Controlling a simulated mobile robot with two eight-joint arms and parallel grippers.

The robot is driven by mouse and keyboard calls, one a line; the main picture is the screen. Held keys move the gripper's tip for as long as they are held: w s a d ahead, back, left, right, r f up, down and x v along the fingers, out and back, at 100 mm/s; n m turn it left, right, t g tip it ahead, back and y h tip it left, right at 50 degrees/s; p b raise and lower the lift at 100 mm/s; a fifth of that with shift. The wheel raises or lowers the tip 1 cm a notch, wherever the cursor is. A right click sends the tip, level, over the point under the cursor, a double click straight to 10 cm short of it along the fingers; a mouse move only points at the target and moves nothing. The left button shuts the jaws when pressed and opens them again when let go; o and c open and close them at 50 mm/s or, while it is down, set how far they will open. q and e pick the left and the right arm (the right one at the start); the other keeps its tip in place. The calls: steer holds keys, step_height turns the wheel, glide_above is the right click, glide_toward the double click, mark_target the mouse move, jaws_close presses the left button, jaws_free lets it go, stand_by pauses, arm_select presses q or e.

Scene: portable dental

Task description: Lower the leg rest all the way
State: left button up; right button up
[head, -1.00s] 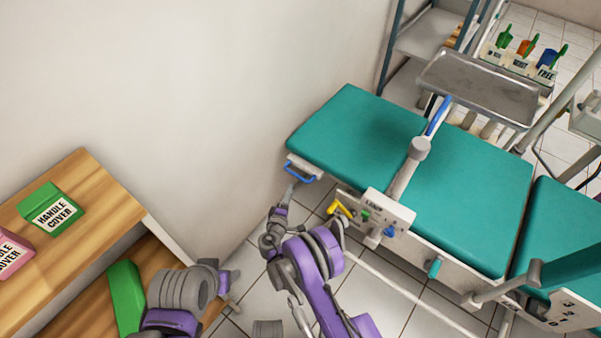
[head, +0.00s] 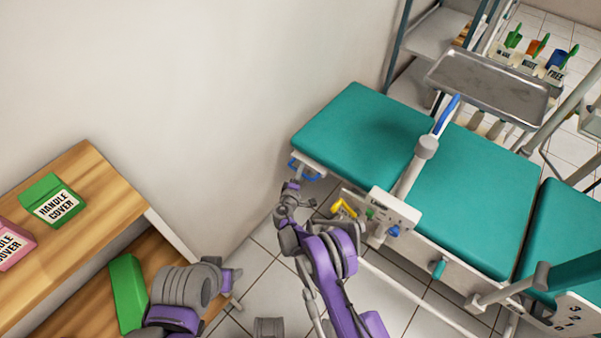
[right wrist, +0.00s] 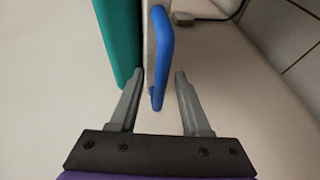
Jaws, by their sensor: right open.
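The leg rest (head: 355,128) is the teal padded section at the far left end of the chair, and it looks about level with the seat (head: 475,205). A blue handle (head: 312,177) is fixed at its end. My right gripper (head: 291,186) is at that handle and partly covers it. In the right wrist view the blue handle (right wrist: 161,60) runs down between the two open fingers of the right gripper (right wrist: 160,88), nearer the left finger. I cannot tell whether a finger touches it. My left arm shows at the lower left, but its fingers are not clearly seen.
A panel with a yellow lever (head: 344,208) is on the chair's near side. A metal tray (head: 492,88) on an arm hangs over the chair. A wooden shelf (head: 85,165) with a green box (head: 52,200) stands at left. The white wall is close behind the leg rest.

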jaws_close()
stand_by(1.3)
